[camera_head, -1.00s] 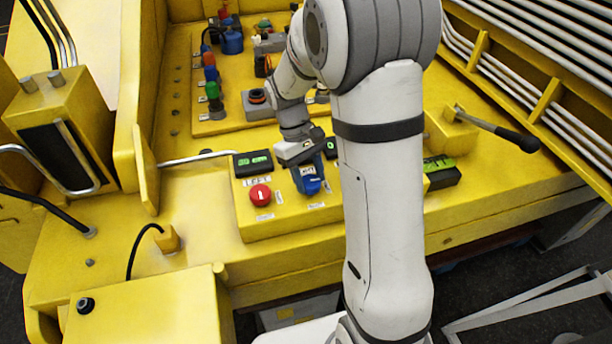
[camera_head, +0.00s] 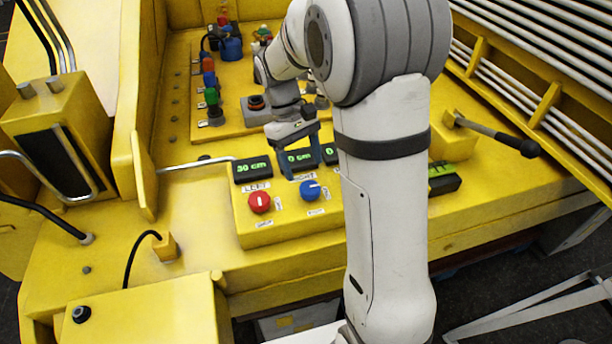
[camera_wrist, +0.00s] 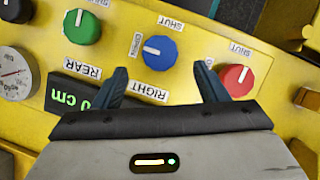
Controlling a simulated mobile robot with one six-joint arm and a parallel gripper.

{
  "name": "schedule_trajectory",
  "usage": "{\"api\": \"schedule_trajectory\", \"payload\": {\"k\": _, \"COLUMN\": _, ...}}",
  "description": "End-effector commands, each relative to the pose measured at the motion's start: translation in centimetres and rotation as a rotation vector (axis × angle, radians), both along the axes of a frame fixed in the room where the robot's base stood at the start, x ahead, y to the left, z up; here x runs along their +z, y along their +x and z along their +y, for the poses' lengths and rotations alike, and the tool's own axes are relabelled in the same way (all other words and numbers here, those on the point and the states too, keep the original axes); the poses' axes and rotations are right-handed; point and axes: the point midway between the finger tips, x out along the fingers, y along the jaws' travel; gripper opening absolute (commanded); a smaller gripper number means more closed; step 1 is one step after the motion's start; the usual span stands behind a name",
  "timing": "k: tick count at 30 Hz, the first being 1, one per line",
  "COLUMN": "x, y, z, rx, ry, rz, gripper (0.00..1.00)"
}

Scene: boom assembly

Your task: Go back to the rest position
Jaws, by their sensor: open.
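My gripper (camera_head: 300,160) is above the yellow control box (camera_head: 250,218), behind the blue knob as the head view shows it. In the wrist view my gripper (camera_wrist: 160,85) has its two fingers apart with nothing between the tips. The blue knob (camera_head: 310,190) stands free of the fingers; it also shows in the wrist view (camera_wrist: 159,50), by the RIGHT label. The red knob (camera_head: 260,202) is left of it in the head view, and at the right in the wrist view (camera_wrist: 236,80). A green knob (camera_wrist: 83,27) is by the REAR label.
Dark displays stand behind the knobs; the left one (camera_head: 252,169) reads 30 cm and the middle one (camera_head: 299,160) 0 cm. A lever with a black handle (camera_head: 520,146) juts out at the right. Connectors stand on a raised yellow plate (camera_head: 232,124) at the back.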

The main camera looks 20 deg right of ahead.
Motion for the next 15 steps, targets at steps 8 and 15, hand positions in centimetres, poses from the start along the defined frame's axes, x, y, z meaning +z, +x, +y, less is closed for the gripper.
{"api": "schedule_trajectory", "payload": {"k": 8, "x": 2.0, "y": 0.7, "z": 0.3, "rx": 0.000, "ry": 0.000, "rz": 0.000, "gripper": 0.66}}
{"api": "schedule_trajectory", "payload": {"k": 15, "x": 2.0, "y": 0.7, "z": 0.3, "rx": 0.000, "ry": 0.001, "rz": 0.000, "gripper": 0.66}}
